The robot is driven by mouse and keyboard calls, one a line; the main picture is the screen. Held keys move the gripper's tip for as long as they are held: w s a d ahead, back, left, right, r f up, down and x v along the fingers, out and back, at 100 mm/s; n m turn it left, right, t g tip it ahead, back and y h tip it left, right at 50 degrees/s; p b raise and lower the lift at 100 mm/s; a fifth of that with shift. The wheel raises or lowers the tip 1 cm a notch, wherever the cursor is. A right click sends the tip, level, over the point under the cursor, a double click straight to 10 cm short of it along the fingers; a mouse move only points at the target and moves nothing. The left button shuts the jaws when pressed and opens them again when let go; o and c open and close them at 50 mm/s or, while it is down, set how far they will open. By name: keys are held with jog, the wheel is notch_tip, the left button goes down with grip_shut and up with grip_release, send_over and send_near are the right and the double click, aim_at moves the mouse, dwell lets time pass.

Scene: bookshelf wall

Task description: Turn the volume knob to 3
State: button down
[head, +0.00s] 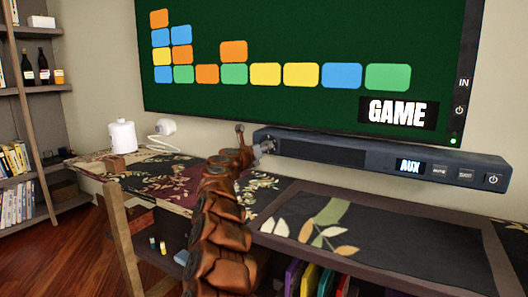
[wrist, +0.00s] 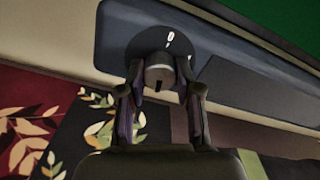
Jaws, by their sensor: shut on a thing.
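The volume knob (wrist: 159,72) is a short grey cylinder on a dark round dial plate (wrist: 135,42) at the left end of the long dark soundbar (head: 345,153). A white mark, perhaps a 0 with a tick, shows on the dial just above the knob. A dark notch shows on the knob's front face, low in the wrist view. The other dial numbers are hidden or unreadable. My gripper (wrist: 160,82) is shut on the knob, one finger on each side. In the head view, my gripper (head: 257,149) meets the soundbar's left end, and the knob is mostly hidden.
The soundbar's display (head: 410,166) reads AUX, with buttons to its right. A screen (head: 310,110) showing coloured blocks and GAME hangs just above. The patterned desk (head: 340,227) lies below, with a white bottle (head: 122,137) at left. The desk's front right is clear.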

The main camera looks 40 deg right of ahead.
jog(key=shift+f+m+b, duration=0.1)
jog(key=shift+m+b, duration=0.2)
jog(key=shift+m, duration=0.5)
jog(key=c, duration=0.8)
grip_release()
jog(key=shift+a, duration=0.15)
